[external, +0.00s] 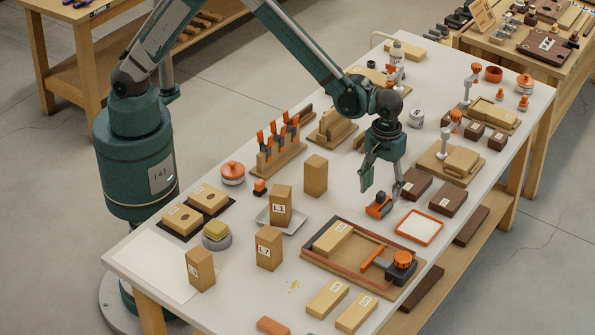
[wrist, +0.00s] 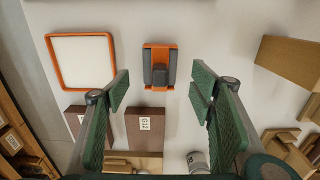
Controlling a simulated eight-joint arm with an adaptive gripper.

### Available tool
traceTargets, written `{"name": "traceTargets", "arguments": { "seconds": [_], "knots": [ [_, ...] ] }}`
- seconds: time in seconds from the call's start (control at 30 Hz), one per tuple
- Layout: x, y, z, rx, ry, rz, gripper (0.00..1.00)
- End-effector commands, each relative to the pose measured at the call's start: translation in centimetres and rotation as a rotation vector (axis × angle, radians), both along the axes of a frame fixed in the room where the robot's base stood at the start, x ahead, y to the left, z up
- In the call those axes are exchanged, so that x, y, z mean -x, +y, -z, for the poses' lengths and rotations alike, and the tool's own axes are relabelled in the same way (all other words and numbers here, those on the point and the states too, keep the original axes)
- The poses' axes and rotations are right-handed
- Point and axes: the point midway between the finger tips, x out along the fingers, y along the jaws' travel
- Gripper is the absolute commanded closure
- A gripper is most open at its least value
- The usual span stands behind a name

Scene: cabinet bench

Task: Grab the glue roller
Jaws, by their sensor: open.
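A small orange and dark grey tool (external: 379,206), which looks like the glue roller, lies on the white bench top. Nothing is held, and no contact shows.
A white tray with an orange rim (external: 441,228) lies close to the tool's right. Dark brown blocks (external: 449,200) lie behind that tray. A wooden tray with a dark red rim (external: 313,259) lies in front. An upright wooden block (external: 316,175) stands to the left.

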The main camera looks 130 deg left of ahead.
Motion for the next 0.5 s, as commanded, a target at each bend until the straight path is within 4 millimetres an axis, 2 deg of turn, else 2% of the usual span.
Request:
{"name": "traceTargets", "arguments": {
  "seconds": [0.5],
  "knots": [
    [0.00,-0.02,0.89,0.000,0.000,0.000,0.45]
  ]
}}
